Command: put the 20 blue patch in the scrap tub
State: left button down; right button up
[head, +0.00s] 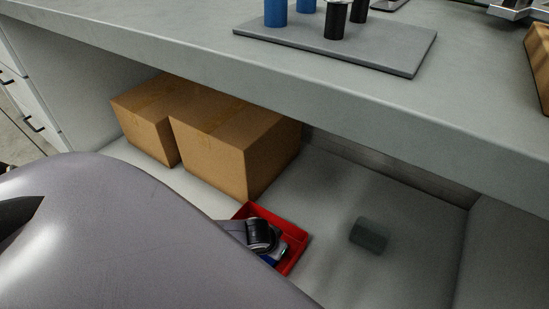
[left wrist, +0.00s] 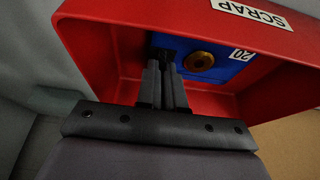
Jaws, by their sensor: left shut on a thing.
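The scrap tub (head: 296,251) is a red open tub on the shelf under the bench. In the left wrist view the tub (left wrist: 95,55) fills the top, with a white SCRAP label (left wrist: 250,14) on its wall. The blue patch (left wrist: 215,46), with a white 20 tag and a brass round fitting, is inside the tub walls. A little blue shows in the head view (head: 267,260). My left gripper (left wrist: 163,65) reaches into the tub, shut on the patch. Whether the patch touches the tub floor is hidden. My right gripper is not in view.
Cardboard boxes (head: 215,145) stand on the shelf behind the tub. A small dark block (head: 369,235) lies to its right, with bare shelf around it. The bench top (head: 180,40) overhangs the shelf. A grey plate (head: 390,55) with blue and black cylinders sits on the bench.

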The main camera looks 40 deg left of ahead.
pick_arm(q)
jog(key=c, duration=1.2)
grip_release()
jog(key=shift+r+p, duration=0.35)
jog(key=p+v, duration=0.3)
jog(key=v, duration=0.2)
jog(key=shift+s+r, duration=0.4)
jog(key=shift+r, duration=0.2)
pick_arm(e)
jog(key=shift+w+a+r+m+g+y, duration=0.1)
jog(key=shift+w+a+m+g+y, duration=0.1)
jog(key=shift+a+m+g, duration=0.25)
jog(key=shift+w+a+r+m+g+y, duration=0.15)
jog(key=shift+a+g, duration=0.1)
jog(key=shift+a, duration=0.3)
